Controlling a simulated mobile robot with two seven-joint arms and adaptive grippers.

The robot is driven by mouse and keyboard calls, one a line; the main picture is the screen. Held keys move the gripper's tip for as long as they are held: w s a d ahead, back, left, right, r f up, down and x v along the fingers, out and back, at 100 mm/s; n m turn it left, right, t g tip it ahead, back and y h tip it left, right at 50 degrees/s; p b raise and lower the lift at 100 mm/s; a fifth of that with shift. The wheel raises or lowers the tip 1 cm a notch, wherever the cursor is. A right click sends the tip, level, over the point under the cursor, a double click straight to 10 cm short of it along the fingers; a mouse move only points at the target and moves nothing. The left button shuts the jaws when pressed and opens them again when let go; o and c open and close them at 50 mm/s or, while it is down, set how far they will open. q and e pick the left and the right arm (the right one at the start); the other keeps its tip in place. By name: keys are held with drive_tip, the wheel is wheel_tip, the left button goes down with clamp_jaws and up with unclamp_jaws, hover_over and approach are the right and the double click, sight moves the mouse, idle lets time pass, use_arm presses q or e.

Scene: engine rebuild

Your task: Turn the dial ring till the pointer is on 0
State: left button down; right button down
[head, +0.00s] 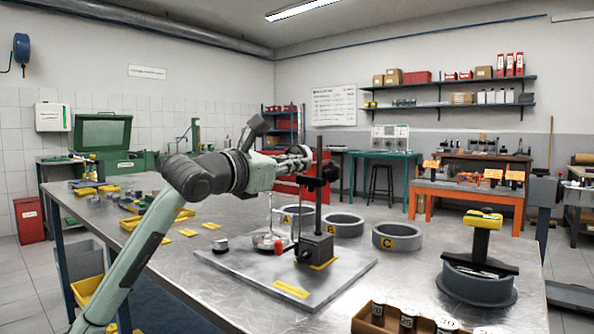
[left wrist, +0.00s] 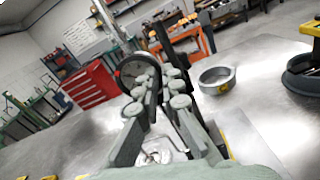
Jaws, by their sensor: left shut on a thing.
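The dial gauge (left wrist: 133,68) shows in the left wrist view as a round, dark-faced disc with a black ring. Its pointer and numbers are too small to read. In the head view it is mostly hidden behind my left gripper (head: 300,158), near the top of a black post (head: 318,206). The post rises from a block-shaped base (head: 314,246) on a grey plate (head: 240,266). In the left wrist view, the fingers of my left gripper (left wrist: 160,88) are shut on the dial ring at its near right side. My right gripper is not in view.
Below the dial, a small part with a red piece (head: 279,247) stands on the plate. Grey rings (head: 397,237) stand behind it. A wooden box of jars (head: 375,318) is at the front edge.

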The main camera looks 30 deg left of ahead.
use_arm(q)
drive_tip(key=shift+r, duration=0.2)
drive_tip(key=c, duration=1.8)
unclamp_jaws()
drive_tip(key=shift+s, duration=0.1)
drive_tip(key=shift+o, duration=0.2)
drive_tip(key=shift+f, duration=0.1)
drive_tip(key=s, duration=1.2)
drive_tip(key=shift+a, duration=0.45)
